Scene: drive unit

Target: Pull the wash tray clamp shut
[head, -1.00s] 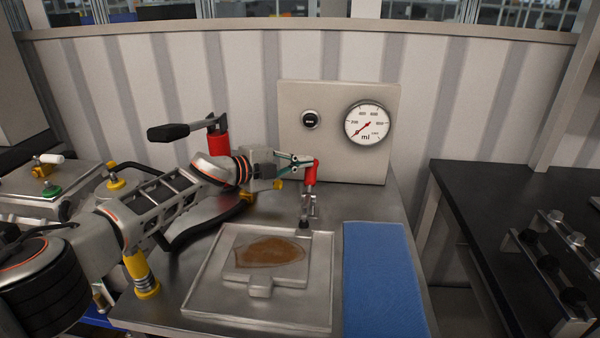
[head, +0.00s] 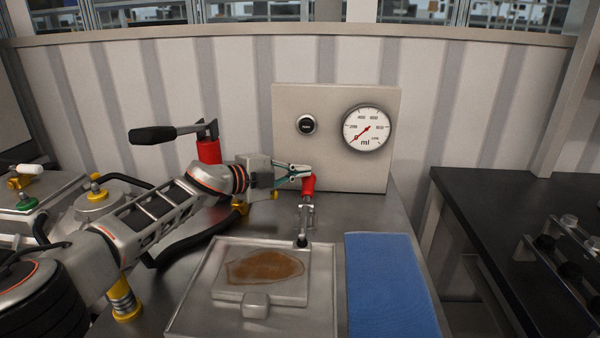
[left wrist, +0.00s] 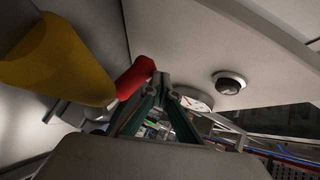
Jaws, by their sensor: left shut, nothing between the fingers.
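The wash tray (head: 190,300) is a square metal tray at the front of the steel bench, with a brown stain on the raised plate inside it. The clamp stands at the tray's back right edge, with a metal linkage (head: 304,218) and a red handle (head: 308,186) pointing up. My left gripper (head: 308,172) is shut and empty, its fingertips at the upper end of the red handle. In the left wrist view the red handle (left wrist: 135,77) lies just left of the fingers; whether they touch cannot be told. My right gripper is not in view.
A panel with a dial gauge (head: 367,128) and a black knob (head: 306,125) stands behind the clamp. A blue mat (head: 390,285) lies right of the tray. A red pump with a black lever (head: 165,133) stands behind my left arm. A dark table (head: 480,195) stands at right.

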